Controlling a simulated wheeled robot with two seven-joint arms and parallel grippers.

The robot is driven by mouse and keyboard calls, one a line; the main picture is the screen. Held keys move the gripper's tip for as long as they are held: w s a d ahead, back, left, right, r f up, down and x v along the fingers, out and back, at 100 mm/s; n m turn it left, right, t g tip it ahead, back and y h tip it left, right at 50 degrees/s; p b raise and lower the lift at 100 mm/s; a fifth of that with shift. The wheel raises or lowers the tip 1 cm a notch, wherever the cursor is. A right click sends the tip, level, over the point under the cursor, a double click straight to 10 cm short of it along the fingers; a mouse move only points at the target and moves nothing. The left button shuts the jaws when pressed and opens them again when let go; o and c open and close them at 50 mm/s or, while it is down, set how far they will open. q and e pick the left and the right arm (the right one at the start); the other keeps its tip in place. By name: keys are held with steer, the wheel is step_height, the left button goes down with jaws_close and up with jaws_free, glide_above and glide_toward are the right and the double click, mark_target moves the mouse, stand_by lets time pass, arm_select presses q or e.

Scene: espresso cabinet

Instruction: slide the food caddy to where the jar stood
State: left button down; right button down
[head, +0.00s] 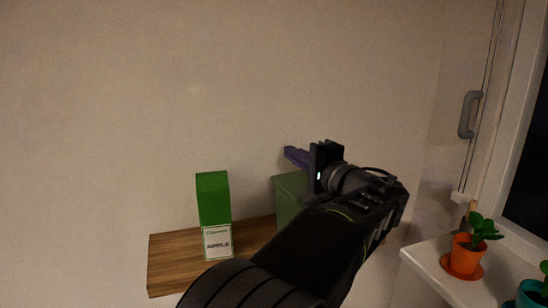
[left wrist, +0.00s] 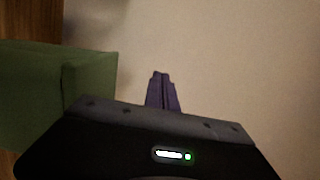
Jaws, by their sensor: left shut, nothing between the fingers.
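The food caddy looks to be the dull green box (head: 290,191) on the wooden shelf, partly hidden behind my left arm in the head view. It also shows as a green block at the left of the left wrist view (left wrist: 92,78). My left gripper (head: 295,156) has purple fingers, shut and empty, just above and beside the caddy's top near the wall. In the left wrist view its fingers (left wrist: 162,92) are together, to the right of the caddy; I cannot tell if they touch it. No jar shows. My right gripper is out of view.
A bright green carton (head: 213,205) with a white label stands on the wooden shelf (head: 172,262), left of the caddy, with bare shelf between them. A potted plant (head: 466,252) stands on the white sill (head: 440,274) at right. The wall is close behind.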

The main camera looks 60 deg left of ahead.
arm_select(q)
steer(key=s, duration=0.2)
steer(key=s+a, duration=0.1)
steer(key=s, duration=0.1)
steer(key=shift+s+a, duration=0.15)
steer(key=shift+s, duration=0.15)
stand_by(0.4)
